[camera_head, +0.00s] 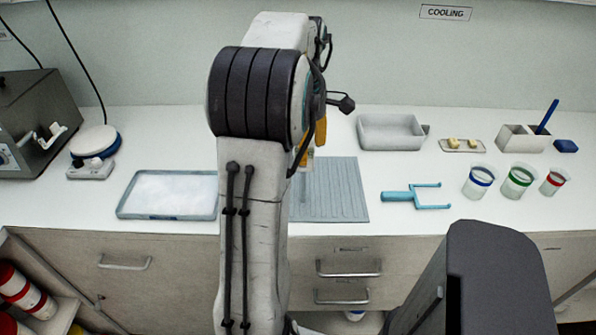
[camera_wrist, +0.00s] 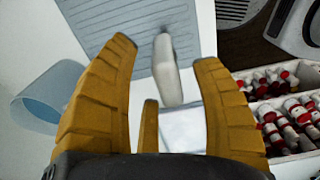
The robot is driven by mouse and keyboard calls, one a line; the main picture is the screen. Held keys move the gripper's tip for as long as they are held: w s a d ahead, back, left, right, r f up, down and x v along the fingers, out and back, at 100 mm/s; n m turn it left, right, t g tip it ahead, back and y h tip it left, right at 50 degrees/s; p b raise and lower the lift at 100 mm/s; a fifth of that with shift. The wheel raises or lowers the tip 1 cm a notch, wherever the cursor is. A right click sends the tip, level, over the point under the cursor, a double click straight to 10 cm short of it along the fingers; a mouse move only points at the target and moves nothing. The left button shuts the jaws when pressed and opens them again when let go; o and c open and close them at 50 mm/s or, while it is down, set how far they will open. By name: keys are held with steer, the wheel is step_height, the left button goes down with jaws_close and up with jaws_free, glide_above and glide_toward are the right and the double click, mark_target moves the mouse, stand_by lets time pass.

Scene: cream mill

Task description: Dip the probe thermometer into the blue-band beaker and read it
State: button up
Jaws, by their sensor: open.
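The blue-band beaker (camera_head: 479,181) stands upright on the white counter at the right in the head view, left of the green-band beaker (camera_head: 518,181). My gripper (camera_wrist: 166,54) is open over the grey ribbed mat (camera_wrist: 130,22). In the head view my arm hides most of it; a yellow finger (camera_head: 320,131) shows. A pale rounded handle-like object (camera_wrist: 168,75) lies between the spread fingers in the wrist view, beside a pale square piece (camera_wrist: 183,128). It may be the probe thermometer, but I cannot tell. It is hidden in the head view.
A red-band beaker (camera_head: 552,181) and a teal forked tool (camera_head: 410,196) are near the beakers. A shallow tray (camera_head: 168,214) lies left of my arm. A grey bin (camera_head: 390,132) stands behind. A light-blue round vessel (camera_wrist: 48,95) is left of my fingers.

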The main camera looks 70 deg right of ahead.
mark_target(304, 167)
steer(key=shift+s+a+f, duration=0.1)
steer(key=shift+f, duration=1.45)
steer(key=shift+s+f, duration=0.1)
steer(key=shift+f, duration=1.45)
steer(key=shift+c, duration=0.3)
jaws_close()
